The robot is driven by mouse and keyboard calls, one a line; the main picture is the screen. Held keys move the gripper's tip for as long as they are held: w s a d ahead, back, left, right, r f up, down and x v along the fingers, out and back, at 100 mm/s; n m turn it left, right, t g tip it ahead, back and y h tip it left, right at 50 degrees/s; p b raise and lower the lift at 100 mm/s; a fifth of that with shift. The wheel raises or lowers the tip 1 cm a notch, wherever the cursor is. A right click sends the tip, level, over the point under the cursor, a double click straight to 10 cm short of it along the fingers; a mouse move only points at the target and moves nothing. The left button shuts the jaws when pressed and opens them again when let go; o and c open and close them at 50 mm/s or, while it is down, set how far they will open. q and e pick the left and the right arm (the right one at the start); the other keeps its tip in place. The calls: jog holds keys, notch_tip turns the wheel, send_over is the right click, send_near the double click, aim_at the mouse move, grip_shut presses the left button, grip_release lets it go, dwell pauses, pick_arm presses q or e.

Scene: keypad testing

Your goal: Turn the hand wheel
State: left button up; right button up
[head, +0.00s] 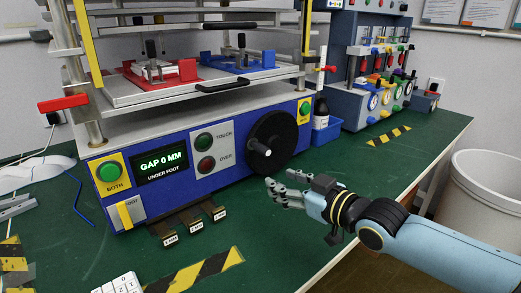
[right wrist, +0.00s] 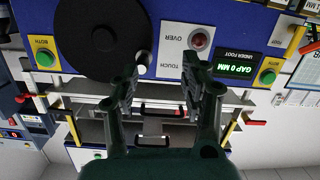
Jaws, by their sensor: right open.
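My right gripper (head: 276,193) is open and empty, in front of and below the wheel in the head view. It also shows in the right wrist view (right wrist: 160,90). My left gripper is not in view.
The machine's display (head: 161,166) reads GAP 0 MM. Green BOTH button (head: 110,172) and TOUCH and OVER lamps sit beside it. Black labelled blocks (head: 193,218) lie in front. A dark bottle (head: 320,112) stands in a blue bin at right. The green bench right of the gripper is mostly clear.

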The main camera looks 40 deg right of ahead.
aim_at(260, 149)
jog(key=w+b, duration=0.3)
jog(key=w+d+r+t+b, duration=0.1)
jog(key=w+b, duration=0.2)
jog(key=w, duration=0.1)
jog(key=w+d+t+b, duration=0.1)
jog(key=w+b, duration=0.2)
jog(key=shift+w+r, duration=0.35)
jog(key=shift+w+a+r+b, duration=0.15)
jog(key=shift+w+r+b, duration=0.1)
jog(key=shift+w+b, duration=0.35)
jog(key=shift+c, duration=0.4)
grip_shut()
